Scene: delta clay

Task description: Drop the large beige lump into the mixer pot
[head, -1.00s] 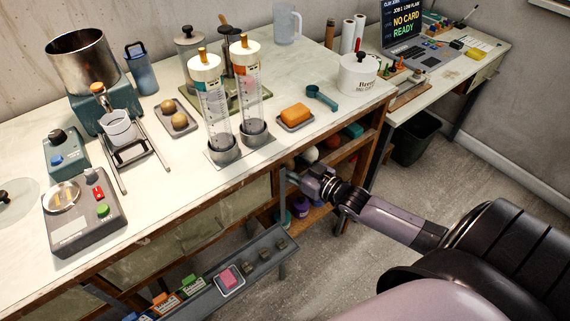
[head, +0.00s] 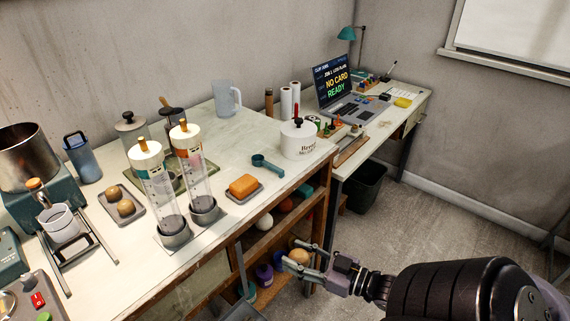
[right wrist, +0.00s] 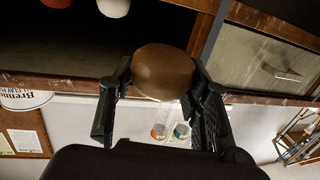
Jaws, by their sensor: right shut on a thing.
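My right gripper (head: 299,259) is shut on a round beige lump (head: 300,256), in front of the bench's open shelf. In the right wrist view the lump (right wrist: 162,72) looks brown in shadow and sits between the two fingers of the gripper (right wrist: 160,85). The mixer pot, seemingly the large metal pot (head: 26,157) on a teal base, stands at the far left of the bench, partly cut by the picture edge. My gripper is well to the right of the pot and below the bench top. My left gripper is not in view.
Two clear cylinders (head: 160,190) stand mid-bench. Near them are a tray with two small beige balls (head: 125,208), an orange block (head: 243,185) and a white lidded crock (head: 298,140). The shelf holds a white ball (head: 265,221) and purple jars (head: 264,274). The floor at right is clear.

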